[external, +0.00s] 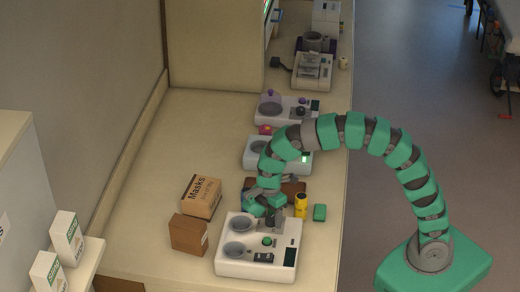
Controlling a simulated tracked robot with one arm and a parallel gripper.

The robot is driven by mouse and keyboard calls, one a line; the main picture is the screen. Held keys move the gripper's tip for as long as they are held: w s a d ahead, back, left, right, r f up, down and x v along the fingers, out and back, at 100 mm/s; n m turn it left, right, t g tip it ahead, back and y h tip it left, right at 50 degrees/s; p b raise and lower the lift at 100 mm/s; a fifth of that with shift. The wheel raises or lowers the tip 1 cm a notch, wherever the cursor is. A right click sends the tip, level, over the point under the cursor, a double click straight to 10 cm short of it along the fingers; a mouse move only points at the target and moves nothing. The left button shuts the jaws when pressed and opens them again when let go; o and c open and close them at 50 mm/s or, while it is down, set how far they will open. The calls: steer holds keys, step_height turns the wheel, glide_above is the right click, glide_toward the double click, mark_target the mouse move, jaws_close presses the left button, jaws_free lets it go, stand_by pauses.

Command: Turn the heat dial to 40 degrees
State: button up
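A white device (228,262) with two round grey wells stands at the front of the counter. A green round button (267,241) and a small dark panel (263,257) are on its top. My gripper (270,220) points down over the device's back right part, at a small dark shape that may be the heat dial. The fingers cover this spot, so I cannot tell whether they touch or grip it. Any degree marks are too small to read.
A Masks box (203,192) and a brown box (188,235) stand left of the device. A yellow cylinder (301,205) and a green block (320,212) are close behind it on the right. Similar white devices (287,108) stand farther back. The counter's left middle is clear.

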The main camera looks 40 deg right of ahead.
mark_target(270, 217)
step_height(270, 217, up, 14)
steer(key=shift+w, duration=0.3)
stand_by(0.5)
steer(key=f+m+p, duration=0.1)
steer(key=f+p, duration=0.1)
steer(key=f, duration=0.2)
steer(key=f+m+p, duration=0.1)
steer(key=f, duration=0.4)
steer(key=f+m+p, duration=0.1)
steer(key=f+p, duration=0.1)
steer(key=f, duration=0.3)
steer(key=shift+s+f+p, duration=0.15)
steer(key=shift+s+p, duration=0.15)
steer(key=shift+s, duration=0.05)
steer(key=c, duration=1)
steer(key=shift+o, duration=0.2)
steer(key=shift+m, duration=0.3)
